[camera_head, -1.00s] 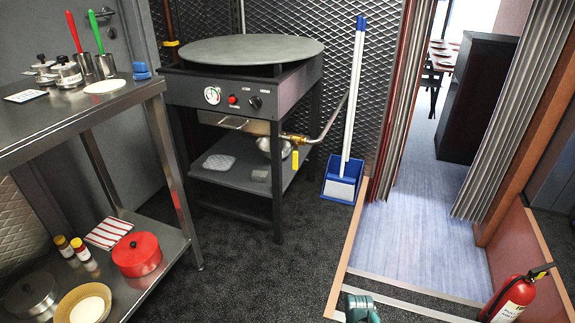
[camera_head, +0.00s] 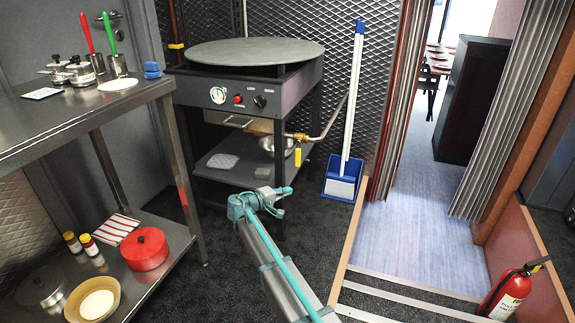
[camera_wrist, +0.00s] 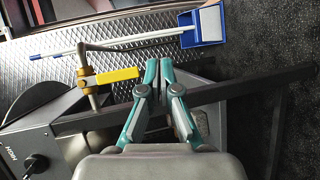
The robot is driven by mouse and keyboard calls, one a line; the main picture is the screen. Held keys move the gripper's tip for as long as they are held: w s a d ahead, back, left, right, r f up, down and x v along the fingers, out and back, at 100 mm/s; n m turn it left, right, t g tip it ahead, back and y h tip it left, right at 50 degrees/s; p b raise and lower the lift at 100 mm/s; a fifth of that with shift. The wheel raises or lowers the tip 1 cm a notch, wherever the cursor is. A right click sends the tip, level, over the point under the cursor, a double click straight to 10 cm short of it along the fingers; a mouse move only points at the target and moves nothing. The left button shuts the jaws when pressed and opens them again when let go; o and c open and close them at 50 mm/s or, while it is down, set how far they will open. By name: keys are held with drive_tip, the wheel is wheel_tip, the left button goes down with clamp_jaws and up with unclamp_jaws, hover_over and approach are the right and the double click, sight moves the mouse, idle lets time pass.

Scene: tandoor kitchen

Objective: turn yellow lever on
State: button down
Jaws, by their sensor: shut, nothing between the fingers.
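The yellow lever (camera_head: 298,156) hangs down from a brass valve (camera_head: 297,137) on the pipe at the right side of the griddle stand. In the wrist view the lever (camera_wrist: 117,76) extends from the valve (camera_wrist: 87,80) toward my fingers, with its free end just left of the fingertips. My gripper (camera_wrist: 158,70) has its teal fingers together with nothing between them. A small gap shows between fingers and lever there; their depth difference is hard to tell. In the head view my gripper (camera_head: 286,190) is below the lever, in front of the stand.
The griddle stand (camera_head: 238,95) has a dark leg and lower shelf near my gripper. The gas pipe (camera_head: 330,122) runs up to the right. A blue dustpan (camera_head: 341,189) stands against the wall. A steel table (camera_head: 165,88) is at left. Floor right of my arm is clear.

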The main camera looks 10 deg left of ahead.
sight(298, 153)
drive_tip(key=w+a+r+n+t+y, duration=0.1)
drive_tip(key=w+a+r+n+t, duration=0.2)
drive_tip(key=w+a+r+t, duration=0.1)
drive_tip(key=shift+w+a+r, duration=0.4)
drive_tip(key=shift+a, duration=0.1)
drive_tip(key=b+x, duration=0.3)
drive_tip(key=x, duration=0.7)
drive_tip(key=shift+f, duration=0.1)
